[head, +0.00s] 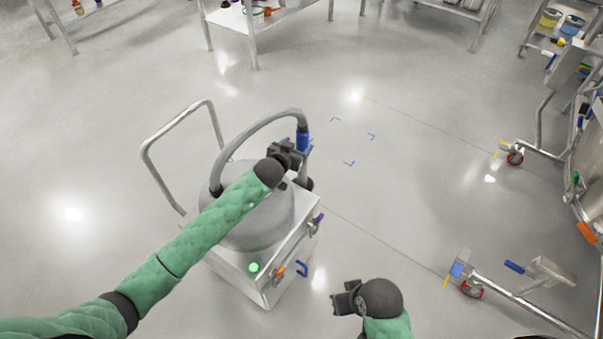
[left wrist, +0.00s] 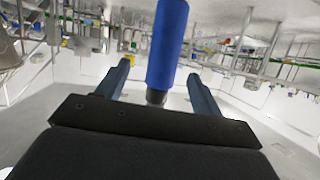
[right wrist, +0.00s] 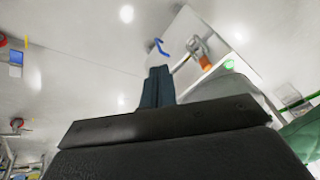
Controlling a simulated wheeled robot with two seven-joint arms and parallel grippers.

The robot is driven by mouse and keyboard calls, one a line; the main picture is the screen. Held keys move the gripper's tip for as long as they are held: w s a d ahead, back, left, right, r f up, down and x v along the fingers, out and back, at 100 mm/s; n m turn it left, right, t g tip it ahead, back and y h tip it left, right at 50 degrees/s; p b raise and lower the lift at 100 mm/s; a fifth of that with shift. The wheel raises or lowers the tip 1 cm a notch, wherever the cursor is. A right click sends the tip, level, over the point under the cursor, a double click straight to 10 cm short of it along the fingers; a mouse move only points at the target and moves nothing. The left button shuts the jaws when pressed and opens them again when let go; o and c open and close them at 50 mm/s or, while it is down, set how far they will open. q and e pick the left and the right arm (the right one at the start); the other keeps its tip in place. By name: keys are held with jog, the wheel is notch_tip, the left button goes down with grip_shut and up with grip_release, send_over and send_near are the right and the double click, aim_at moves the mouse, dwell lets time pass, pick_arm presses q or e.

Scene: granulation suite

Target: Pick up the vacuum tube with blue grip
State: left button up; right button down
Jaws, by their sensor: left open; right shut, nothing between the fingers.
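The vacuum tube is a grey hose that arches over the vacuum machine (head: 250,205); its blue grip (head: 303,141) is at the hose's right end. In the left wrist view the blue grip (left wrist: 167,45) stands upright between the two fingers, with visible gaps on both sides. My left gripper (head: 292,150) is open at the blue grip and not closed on it; the fingers partly overlap the grip's lower part in the head view. My right gripper (head: 340,300) is shut and empty, low to the right of the machine. It also shows in the right wrist view (right wrist: 158,85).
The machine's metal push handle (head: 150,150) rises at its left. A wheeled steel frame (head: 520,295) stands at the lower right, and steel tables (head: 250,20) stand at the back. Blue corner marks (head: 349,163) lie on open floor right of the machine.

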pick_arm(q)
jog(key=shift+w+d+f, duration=0.2)
jog(key=shift+w, duration=0.2)
jog(key=shift+w+d+f, duration=0.15)
jog(key=shift+w+d, duration=0.05)
jog(key=shift+w, duration=0.2)
jog(key=x, duration=0.1)
jog(key=p+x, duration=0.1)
jog(key=x, duration=0.3)
jog(key=shift+w+a+r+p, duration=0.25)
jog(key=shift+w+r+p, duration=0.05)
jog(key=shift+w+d+f, duration=0.2)
jog(key=shift+w+f, duration=0.05)
jog(key=shift+w, duration=0.15)
pick_arm(e)
jog(key=shift+s+d+r+g+h, duration=0.2)
jog(key=shift+s+d+r, duration=0.05)
jog(key=shift+d+r, duration=0.4)
jog(key=shift+s+d+r+g+h, duration=0.2)
jog(key=shift+d+r, duration=0.3)
jog(key=shift+d, duration=0.1)
pick_arm(q)
jog(key=shift+c, duration=0.5)
jog(key=c, duration=1)
pick_arm(e)
jog(key=shift+a, duration=0.1)
